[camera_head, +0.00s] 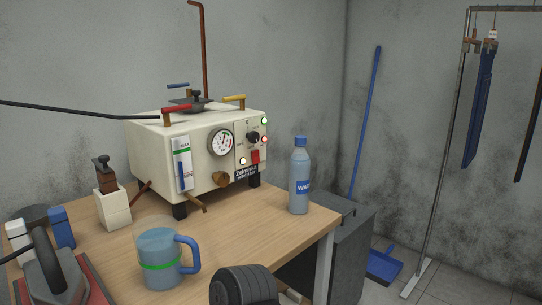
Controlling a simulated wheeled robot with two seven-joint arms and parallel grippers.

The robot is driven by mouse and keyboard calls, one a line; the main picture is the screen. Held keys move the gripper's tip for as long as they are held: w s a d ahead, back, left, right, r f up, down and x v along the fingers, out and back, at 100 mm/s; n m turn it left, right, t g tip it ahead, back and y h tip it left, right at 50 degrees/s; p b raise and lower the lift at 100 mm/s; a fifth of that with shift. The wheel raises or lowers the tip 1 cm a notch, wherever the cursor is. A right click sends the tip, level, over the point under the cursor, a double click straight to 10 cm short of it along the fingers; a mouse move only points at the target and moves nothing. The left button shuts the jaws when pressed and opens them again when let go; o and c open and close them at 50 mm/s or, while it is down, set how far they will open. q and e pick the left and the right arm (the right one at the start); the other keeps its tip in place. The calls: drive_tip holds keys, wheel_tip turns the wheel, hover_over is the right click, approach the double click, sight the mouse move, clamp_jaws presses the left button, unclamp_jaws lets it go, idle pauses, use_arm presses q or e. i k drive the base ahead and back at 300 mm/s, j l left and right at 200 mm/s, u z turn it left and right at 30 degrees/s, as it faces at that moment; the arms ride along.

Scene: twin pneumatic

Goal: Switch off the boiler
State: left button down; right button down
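The boiler (150,148) is a cream box on dark feet at the back of the wooden table. Its front has a round gauge (221,142), a black knob (253,137), a red switch (255,156) below the knob, and a tall level panel (184,163). Small lamps on its right side look lit, one green (264,121), one red (264,139) and one pale (243,161). I cannot tell the switch's position. Red, yellow and blue valve handles sit on top. Neither of my grippers is in view.
A water bottle (299,180) stands right of the boiler, a measuring jug (158,262) in front. An iron (52,272) is at lower left. A black cable (75,109) runs left of the boiler. A dark ribbed cylinder (245,287), possibly mine, shows at the bottom.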

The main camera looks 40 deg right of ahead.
sight(256, 159)
drive_tip(key=k+l, duration=0.1)
drive_tip(key=l, duration=0.35)
drive_tip(key=k+l, duration=0.1)
drive_tip(key=l, duration=0.35)
drive_tip(key=k+l, duration=0.1)
drive_tip(key=l, duration=0.35)
drive_tip(key=k+l, duration=0.1)
drive_tip(key=l, duration=0.35)
drive_tip(key=k+l, duration=0.1)
drive_tip(key=l, duration=0.35)
drive_tip(key=i+l+u, duration=0.05)
